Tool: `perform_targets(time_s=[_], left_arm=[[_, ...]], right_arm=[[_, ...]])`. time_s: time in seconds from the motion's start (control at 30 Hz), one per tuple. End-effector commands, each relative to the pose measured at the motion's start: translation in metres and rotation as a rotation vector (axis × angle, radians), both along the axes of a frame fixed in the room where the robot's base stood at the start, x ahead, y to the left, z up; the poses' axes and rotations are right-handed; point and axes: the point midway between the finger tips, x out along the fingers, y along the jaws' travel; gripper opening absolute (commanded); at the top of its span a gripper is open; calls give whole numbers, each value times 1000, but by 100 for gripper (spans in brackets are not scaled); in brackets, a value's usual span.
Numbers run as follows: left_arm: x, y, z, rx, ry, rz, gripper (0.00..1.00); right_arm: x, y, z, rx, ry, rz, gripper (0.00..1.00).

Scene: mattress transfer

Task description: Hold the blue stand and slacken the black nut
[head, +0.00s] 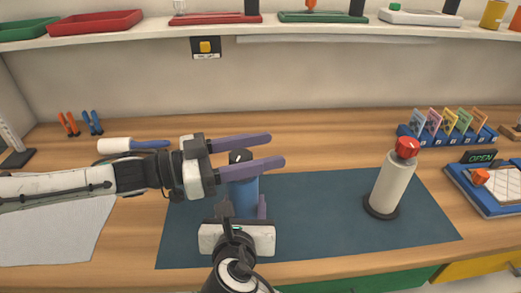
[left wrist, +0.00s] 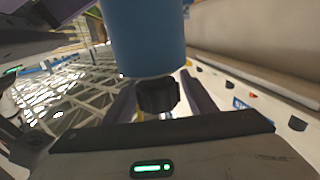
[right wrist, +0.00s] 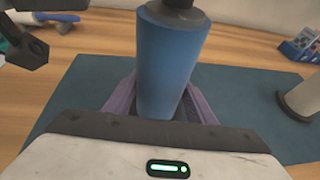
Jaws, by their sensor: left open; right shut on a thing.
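The blue stand (head: 243,192) is an upright cylinder on the dark mat, with a black nut (head: 238,156) on top. My right gripper (head: 244,203) is shut on the blue stand low down; the right wrist view shows its purple fingers on both sides of the blue cylinder (right wrist: 168,62). My left gripper (head: 276,150) comes in level from the left, open, its two purple fingers either side of the nut. In the left wrist view the nut (left wrist: 158,96) lies between the spread fingers, with the blue stand (left wrist: 145,40) beyond. Contact with the nut is not visible.
A cream stand with a red nut (head: 406,148) stands on the dark mat (head: 320,215) to the right. A blue rack (head: 447,136) of coloured cards and a blue tray (head: 480,197) lie further right. A white-and-blue tool (head: 118,145) and orange and blue pliers lie at the left.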

Motion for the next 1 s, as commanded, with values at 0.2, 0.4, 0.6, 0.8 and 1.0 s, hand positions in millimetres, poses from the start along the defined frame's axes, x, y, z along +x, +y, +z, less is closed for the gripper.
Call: perform_targets(time_s=[0.2,0.4,0.6,0.8,1.0], left_arm=[[0,0,0,0,0,0,31],[0,1,0,0,1,2,10],[1,0,-1,-6,6,56,10],[4,0,-1,-7,7,163,10],[7,1,0,-5,5,237,10]], right_arm=[[1,1,4,3,-9,2,0],[1,1,4,3,-9,2,0],[1,1,4,4,-9,1,0],[1,2,4,5,-10,4,0],[0,3,5,5,-10,6,0]])
